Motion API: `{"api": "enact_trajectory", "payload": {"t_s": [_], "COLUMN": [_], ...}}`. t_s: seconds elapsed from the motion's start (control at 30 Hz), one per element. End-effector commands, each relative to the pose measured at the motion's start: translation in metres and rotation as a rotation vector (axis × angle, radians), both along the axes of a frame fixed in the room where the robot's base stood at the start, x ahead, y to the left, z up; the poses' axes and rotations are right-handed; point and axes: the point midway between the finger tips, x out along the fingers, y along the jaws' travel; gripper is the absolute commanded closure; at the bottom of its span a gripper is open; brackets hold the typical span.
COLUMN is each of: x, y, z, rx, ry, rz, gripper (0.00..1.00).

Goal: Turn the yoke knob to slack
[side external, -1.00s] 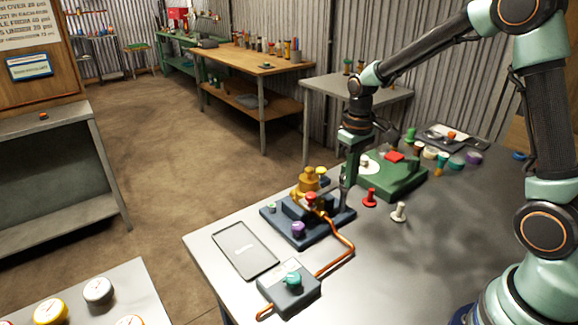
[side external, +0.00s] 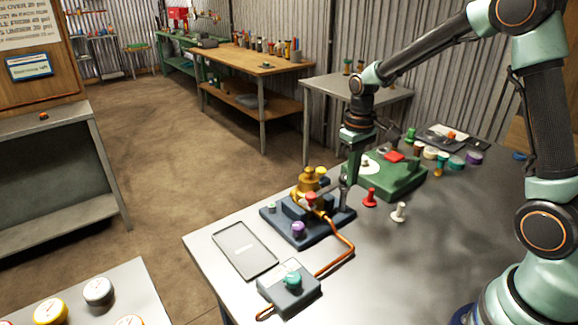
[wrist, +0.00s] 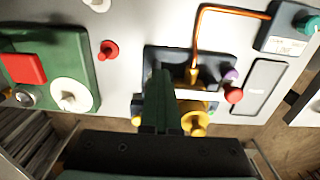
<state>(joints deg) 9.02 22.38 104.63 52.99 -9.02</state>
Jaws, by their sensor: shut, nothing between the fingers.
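A brass fitting (side external: 307,186) stands on a dark blue base plate (side external: 272,222). A red knob (side external: 311,198) is at its front, a purple knob (side external: 298,229) at the near side and a yellow knob (side external: 321,171) behind. I cannot tell which part is the yoke knob, and no slack mark is readable. My gripper (side external: 345,206) points down at the right end of the plate, shut and empty. In the wrist view, my fingers (wrist: 160,75) are over the plate beside the brass fitting (wrist: 193,110) and partly cover it. I cannot tell whether they touch anything.
An orange cable (side external: 350,247) runs from the plate to a grey box (side external: 290,301) with a teal knob (side external: 292,280). A flat panel (side external: 243,250) lies to the left. A green unit (side external: 398,182), a red peg (side external: 370,198) and a white peg (side external: 399,212) stand to the right.

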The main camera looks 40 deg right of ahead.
Motion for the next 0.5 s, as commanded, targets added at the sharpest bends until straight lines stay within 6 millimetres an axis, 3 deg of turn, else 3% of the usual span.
{"api": "enact_trajectory", "payload": {"t_s": [0.5], "x": [0.002], "y": [-0.014], "z": [0.001], "rx": [-0.001], "ry": [-0.003], "rz": [-0.001], "gripper": [1.0]}}
